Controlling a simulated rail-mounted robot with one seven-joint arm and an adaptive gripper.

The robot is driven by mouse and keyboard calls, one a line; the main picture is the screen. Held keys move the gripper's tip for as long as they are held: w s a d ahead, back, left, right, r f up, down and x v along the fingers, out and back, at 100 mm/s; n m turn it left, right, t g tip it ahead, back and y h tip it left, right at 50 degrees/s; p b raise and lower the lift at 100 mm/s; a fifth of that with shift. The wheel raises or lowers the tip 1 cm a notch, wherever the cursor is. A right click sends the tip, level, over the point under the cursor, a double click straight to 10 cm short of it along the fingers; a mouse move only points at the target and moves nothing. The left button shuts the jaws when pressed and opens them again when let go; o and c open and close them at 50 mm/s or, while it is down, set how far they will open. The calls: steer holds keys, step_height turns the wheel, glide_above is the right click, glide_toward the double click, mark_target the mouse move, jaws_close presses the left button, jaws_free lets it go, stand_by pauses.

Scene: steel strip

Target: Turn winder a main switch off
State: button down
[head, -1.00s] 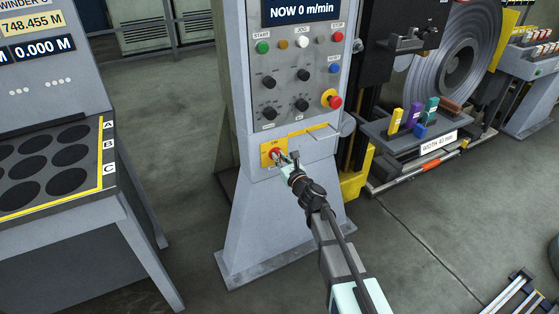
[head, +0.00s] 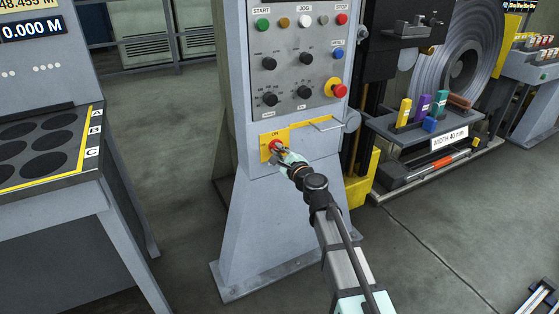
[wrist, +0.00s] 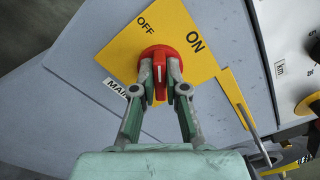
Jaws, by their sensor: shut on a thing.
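The main switch is a red rotary knob (wrist: 160,55) on a yellow plate (wrist: 118,50) marked OFF and ON, low on the grey control cabinet. The knob also shows in the head view (head: 275,146), partly covered by my gripper. My gripper (wrist: 160,75) is shut on the knob, one finger on each side of its raised grip. In the wrist view the grip runs up and down the picture, with a white mark on it. I cannot tell for certain which label it points to. The MAIN lettering is partly hidden by the left finger.
Above the switch are black selector knobs (head: 270,99), a red emergency button (head: 339,90) and coloured push buttons. A bar handle (head: 330,125) juts out just right of the plate. A grey table with round recesses (head: 45,139) stands left. Open floor lies in front.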

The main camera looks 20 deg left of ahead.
steer(key=shift+f+n+b, duration=0.15)
steer(key=shift+n+b, duration=3.35)
steer(key=shift+b, duration=0.05)
steer(key=c, duration=1.2)
jaws_free()
steer(key=shift+a, duration=0.1)
steer(key=v, duration=1.2)
